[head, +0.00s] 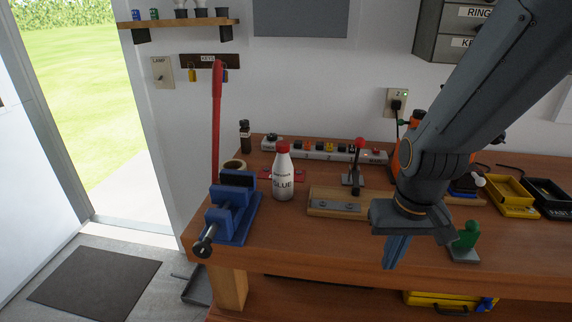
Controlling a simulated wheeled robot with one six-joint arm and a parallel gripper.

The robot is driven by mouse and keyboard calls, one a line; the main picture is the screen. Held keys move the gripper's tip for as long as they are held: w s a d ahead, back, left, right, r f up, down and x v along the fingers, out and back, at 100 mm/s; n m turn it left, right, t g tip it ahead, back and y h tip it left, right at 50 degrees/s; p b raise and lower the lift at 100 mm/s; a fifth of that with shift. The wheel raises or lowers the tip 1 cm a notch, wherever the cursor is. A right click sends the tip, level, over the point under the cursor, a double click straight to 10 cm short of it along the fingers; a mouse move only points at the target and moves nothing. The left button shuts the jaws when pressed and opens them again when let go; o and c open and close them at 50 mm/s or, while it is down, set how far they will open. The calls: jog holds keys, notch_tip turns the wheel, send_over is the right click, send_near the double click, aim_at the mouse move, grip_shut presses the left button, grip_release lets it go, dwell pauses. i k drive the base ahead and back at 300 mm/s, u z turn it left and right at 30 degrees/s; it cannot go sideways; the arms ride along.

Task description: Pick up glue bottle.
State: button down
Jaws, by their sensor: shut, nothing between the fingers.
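The glue bottle (283,176) is white with a red cap and dark "GLUE" lettering. It stands upright on the wooden workbench (300,238), between the blue vise and a wooden block. My gripper (395,253) is to the right of the bottle and nearer the bench's front edge, pointing down. Its blue-grey fingers are together and hold nothing. It is well apart from the bottle. The bottle is fully in view.
A power strip (325,150) runs behind. A green object (466,236) stands right of my gripper.

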aim_at(282, 169)
jog(key=k, duration=1)
jog(key=u, duration=1.15)
jog(key=i, duration=1.05)
jog(key=z, duration=1.85)
jog(key=i, duration=0.5)
jog(key=u, duration=0.05)
